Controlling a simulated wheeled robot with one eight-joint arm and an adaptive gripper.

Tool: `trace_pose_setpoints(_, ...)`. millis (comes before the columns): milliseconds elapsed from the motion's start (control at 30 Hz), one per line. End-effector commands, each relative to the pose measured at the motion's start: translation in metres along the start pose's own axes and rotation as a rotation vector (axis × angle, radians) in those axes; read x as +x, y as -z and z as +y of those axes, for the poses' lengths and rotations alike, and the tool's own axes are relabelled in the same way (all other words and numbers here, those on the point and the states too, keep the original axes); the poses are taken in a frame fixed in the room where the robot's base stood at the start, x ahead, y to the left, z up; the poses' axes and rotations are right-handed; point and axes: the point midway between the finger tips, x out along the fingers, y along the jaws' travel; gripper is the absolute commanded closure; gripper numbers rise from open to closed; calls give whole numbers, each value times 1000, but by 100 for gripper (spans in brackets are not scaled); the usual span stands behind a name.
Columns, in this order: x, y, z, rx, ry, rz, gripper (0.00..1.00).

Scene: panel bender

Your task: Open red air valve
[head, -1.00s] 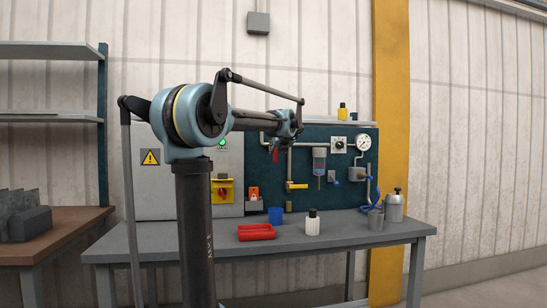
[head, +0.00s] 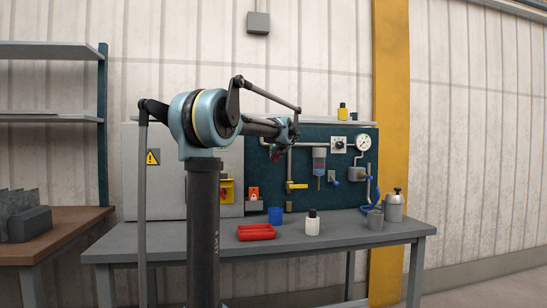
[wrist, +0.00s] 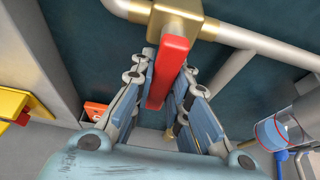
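The red valve handle (wrist: 168,72) hangs from a brass valve body (wrist: 178,18) on a grey pipe in the wrist view. My gripper (wrist: 168,64) has one finger on each side of the handle. The fingers are spread, and the handle lies between them; I cannot tell whether either finger touches it. In the head view the red handle (head: 276,154) is a small patch, partly hidden by the end of my arm, in front of the dark panel.
A grey cabinet (head: 165,185) stands left.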

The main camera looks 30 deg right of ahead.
Motion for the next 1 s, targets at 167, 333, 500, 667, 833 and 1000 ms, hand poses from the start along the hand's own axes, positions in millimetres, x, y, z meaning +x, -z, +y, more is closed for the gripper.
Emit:
trace_pose_setpoints(167,0,0,0,-6,2,0,100)
trace_pose_setpoints(333,0,0,-3,-91,36,0,100)
trace_pose_setpoints(500,0,0,-4,-124,49,0,100)
trace_pose_setpoints(667,0,0,-4,-123,49,0,80)
trace_pose_setpoints(833,0,0,-5,-123,49,0,63)
trace_pose_setpoints(1000,0,0,-5,-122,50,0,63)
